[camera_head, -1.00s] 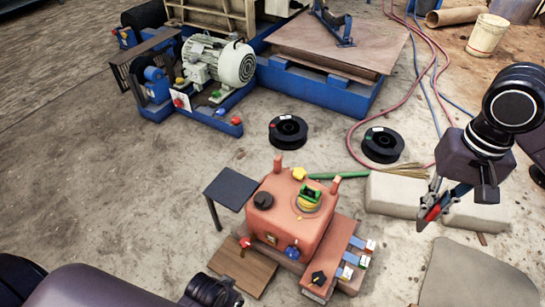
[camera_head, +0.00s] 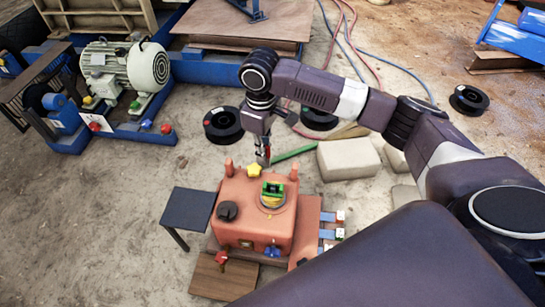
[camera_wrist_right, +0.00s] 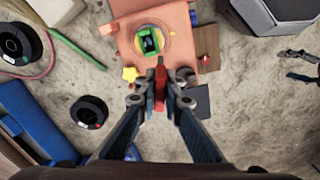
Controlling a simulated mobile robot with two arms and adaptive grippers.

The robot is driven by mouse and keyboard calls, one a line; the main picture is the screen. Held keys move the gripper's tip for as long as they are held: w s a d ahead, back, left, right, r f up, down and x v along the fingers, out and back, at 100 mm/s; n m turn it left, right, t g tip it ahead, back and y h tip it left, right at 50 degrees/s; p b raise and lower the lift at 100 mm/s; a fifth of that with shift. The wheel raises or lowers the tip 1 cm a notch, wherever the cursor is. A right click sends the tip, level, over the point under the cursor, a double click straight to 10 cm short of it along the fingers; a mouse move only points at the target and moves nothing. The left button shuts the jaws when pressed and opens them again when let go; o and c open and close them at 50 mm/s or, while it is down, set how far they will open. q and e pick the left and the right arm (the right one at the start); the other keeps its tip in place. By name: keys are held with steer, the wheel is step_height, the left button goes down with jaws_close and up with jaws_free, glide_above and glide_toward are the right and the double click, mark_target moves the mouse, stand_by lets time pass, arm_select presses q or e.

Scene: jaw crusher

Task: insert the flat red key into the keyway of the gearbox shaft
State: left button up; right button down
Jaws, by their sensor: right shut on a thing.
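The orange-red gearbox (camera_head: 258,213) stands on the floor at the lower middle of the head view. On its top a yellow round part (camera_head: 272,200) carries a green piece, which also shows in the right wrist view (camera_wrist_right: 143,42) with a dark centre. I cannot make out the keyway. My right gripper (camera_head: 263,159) points down above the gearbox's back edge. In the right wrist view it is shut on the red key (camera_wrist_right: 160,88), apart from the green piece. My left gripper (camera_wrist_right: 287,65) shows at the right edge of that view, its dark fingers apart and empty.
A yellow knob (camera_head: 254,170) and two upright orange posts stand on the gearbox's back side. A dark small table (camera_head: 188,208) is at its left, with a wooden board (camera_head: 222,277) in front. Black spools (camera_head: 222,125) and pale blocks (camera_head: 348,159) lie behind.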

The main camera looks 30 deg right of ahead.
arm_select(q)
steer(key=shift+w+a+f, duration=0.15)
steer(key=shift+w+f, duration=0.2)
steer(key=shift+w, duration=0.1)
arm_select(e)
steer(key=d+f+n, duration=0.3)
steer(key=f, duration=0.4)
steer(key=shift+w+d+n, duration=0.2)
steer(key=shift+w+n, duration=0.1)
steer(key=shift+w, duration=0.15)
arm_select(q)
steer(key=shift+s, duration=0.2)
step_height(320, 180, down, 4)
steer(key=s+p, duration=0.2)
steer(key=w+r+b, duration=0.4)
steer(key=r, duration=0.7)
steer(key=shift+r+t, duration=0.3)
steer(key=shift+r, duration=0.1)
arm_select(e)
step_height(320, 180, down, 7)
arm_select(q)
steer(key=shift+f, duration=0.35)
